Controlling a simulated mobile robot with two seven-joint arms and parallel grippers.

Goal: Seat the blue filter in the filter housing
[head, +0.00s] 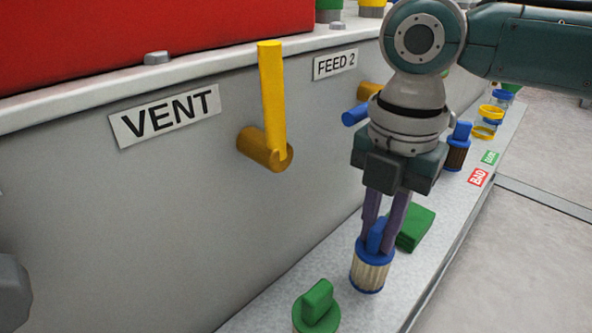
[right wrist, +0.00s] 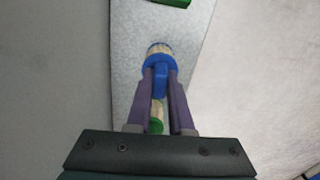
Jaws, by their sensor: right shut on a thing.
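The blue filter (head: 371,277) has a blue top with a handle tab and a pleated cream body. It is upright at the pale ledge. My right gripper (head: 377,240) points down and is shut on its blue tab. The right wrist view also shows the filter (right wrist: 160,52) with the fingers (right wrist: 160,82) on either side of the tab. I cannot tell whether its base touches the ledge. I cannot make out the filter housing for sure in either view.
On the ledge (head: 262,318), a green-topped part (head: 317,308) stands left of the filter and a green block (head: 413,228) right of it. A brown-bodied, blue-topped filter (head: 457,150) stands farther along. A yellow VENT lever (head: 272,100) sticks out from the grey wall.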

